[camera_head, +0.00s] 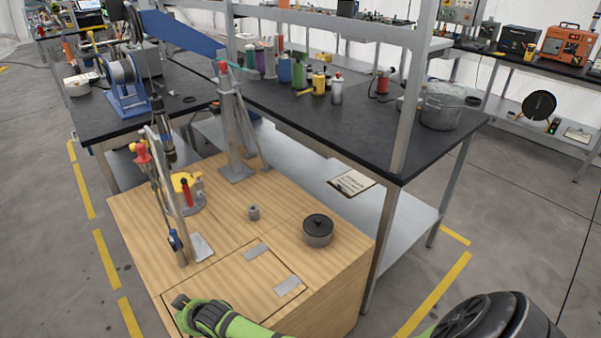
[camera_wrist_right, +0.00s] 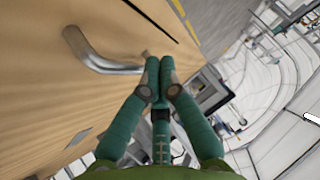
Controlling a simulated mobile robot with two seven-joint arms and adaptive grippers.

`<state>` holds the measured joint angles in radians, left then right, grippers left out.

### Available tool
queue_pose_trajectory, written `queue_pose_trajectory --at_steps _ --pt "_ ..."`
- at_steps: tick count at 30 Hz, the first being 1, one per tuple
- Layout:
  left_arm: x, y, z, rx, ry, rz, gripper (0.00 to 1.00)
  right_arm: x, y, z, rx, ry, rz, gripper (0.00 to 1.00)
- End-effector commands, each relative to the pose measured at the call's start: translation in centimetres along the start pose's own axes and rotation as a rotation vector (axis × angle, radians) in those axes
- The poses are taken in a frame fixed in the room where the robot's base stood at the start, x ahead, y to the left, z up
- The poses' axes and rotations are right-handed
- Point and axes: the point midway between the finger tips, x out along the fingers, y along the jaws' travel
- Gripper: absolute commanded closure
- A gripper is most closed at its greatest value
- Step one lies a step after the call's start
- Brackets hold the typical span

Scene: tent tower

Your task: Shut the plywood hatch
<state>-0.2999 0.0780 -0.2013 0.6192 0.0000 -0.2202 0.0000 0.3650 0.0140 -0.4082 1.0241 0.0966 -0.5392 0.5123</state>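The plywood hatch (camera_head: 225,281) is a panel in the top of a plywood box (camera_head: 140,220), with metal hinge plates (camera_head: 257,251) along its right side. In the head view it looks about level with the box top; I cannot tell whether a small gap remains. My right gripper (camera_head: 182,301) is over the panel's near left part. In the right wrist view, its green fingers (camera_wrist_right: 160,72) are together at the tips, with nothing seen between them. A bent metal handle (camera_wrist_right: 98,58) on the plywood is close beside the fingertips. My left gripper is out of view.
On the box stand a dark round canister (camera_head: 318,231), a small grey cylinder (camera_head: 254,212), a yellow-and-red item (camera_head: 187,188) and an upright metal post (camera_head: 235,130). Black-topped workbenches (camera_head: 350,120) stand behind and right. Open floor (camera_head: 60,240) lies to the left.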

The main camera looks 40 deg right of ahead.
Motion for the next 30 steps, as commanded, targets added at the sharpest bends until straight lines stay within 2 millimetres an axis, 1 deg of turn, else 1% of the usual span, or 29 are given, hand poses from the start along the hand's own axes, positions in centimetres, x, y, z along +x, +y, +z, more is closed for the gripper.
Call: queue_pose_trajectory --at_steps 9,11,14,21,22,30 --pt "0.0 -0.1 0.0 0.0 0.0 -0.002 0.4 0.0 0.0 0.0 0.0 0.0 0.0 1.0" --pt "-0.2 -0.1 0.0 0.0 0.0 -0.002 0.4 -0.2 -0.1 -0.2 0.0 0.0 0.0 1.0" --pt "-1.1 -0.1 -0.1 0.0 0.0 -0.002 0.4 -0.7 -0.3 -0.9 0.001 0.001 0.0 1.0" --pt "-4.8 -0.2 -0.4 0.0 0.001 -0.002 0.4 -3.3 -1.3 -3.9 0.003 0.001 0.001 1.0" --pt "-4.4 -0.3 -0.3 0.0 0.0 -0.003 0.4 -3.4 -1.3 -3.1 0.003 -0.001 -0.001 1.0" --pt "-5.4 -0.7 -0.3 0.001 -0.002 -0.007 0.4 -7.5 -2.8 -2.8 0.003 0.002 0.0 1.0"
